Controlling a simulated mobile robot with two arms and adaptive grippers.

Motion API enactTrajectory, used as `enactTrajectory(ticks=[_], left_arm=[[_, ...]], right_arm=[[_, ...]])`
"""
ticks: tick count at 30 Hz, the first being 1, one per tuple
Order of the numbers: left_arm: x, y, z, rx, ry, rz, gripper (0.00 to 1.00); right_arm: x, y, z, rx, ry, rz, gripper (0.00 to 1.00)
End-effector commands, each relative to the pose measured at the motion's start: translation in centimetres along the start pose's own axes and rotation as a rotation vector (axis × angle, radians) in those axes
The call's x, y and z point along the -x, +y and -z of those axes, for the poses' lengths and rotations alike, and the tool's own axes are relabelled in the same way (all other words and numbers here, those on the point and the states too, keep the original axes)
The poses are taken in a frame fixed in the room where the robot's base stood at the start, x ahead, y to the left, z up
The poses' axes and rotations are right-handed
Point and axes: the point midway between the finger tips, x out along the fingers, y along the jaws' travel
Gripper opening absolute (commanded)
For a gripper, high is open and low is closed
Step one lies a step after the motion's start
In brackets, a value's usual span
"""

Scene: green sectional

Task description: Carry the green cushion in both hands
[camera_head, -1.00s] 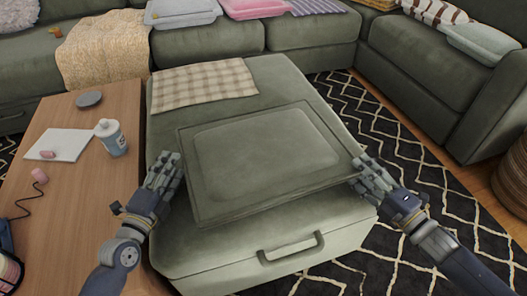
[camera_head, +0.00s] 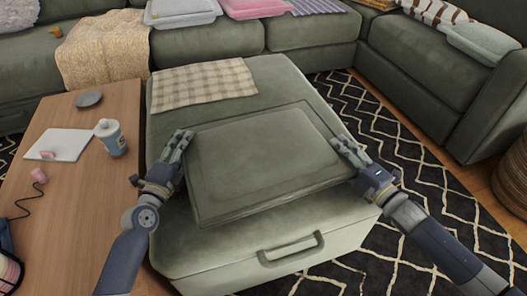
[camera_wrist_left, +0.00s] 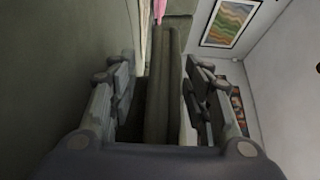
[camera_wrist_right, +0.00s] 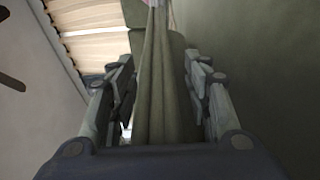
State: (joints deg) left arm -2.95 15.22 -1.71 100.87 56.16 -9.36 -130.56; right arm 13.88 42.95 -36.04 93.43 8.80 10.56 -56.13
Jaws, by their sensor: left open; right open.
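The green cushion (camera_head: 265,155) lies over the top of the green ottoman (camera_head: 190,250), slightly turned; whether it touches the top is unclear. My left gripper (camera_head: 182,142) is at its left edge, and my right gripper (camera_head: 344,147) is at its right edge. In the left wrist view, the cushion edge (camera_wrist_left: 164,95) stands between the open fingers (camera_wrist_left: 160,90), with gaps on both sides. In the right wrist view, the cushion edge (camera_wrist_right: 160,90) is likewise between the open fingers (camera_wrist_right: 160,95). Neither gripper is closed on it.
A checked cloth (camera_head: 205,83) lies at the ottoman's back left. The green sectional (camera_head: 290,33) runs behind and right. Patterned rug (camera_head: 440,205) is clear at right.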

Motion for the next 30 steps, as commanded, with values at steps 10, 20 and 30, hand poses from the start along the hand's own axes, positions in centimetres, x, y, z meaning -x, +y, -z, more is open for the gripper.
enactTrajectory(ticks=[10, 20, 30], left_arm=[[0.0, 0.0, 0.0, 0.000, 0.000, 0.000, 0.00], [0.0, -0.3, 0.0, -0.001, -0.001, 0.002, 0.00], [0.0, -2.4, 0.0, -0.001, -0.001, 0.002, 0.00]], right_arm=[[0.0, 0.0, 0.0, 0.000, 0.000, 0.000, 0.00], [0.0, 0.2, 0.0, 0.000, 0.000, -0.001, 0.00], [0.0, 2.4, 0.0, 0.001, 0.000, -0.002, 0.00]])
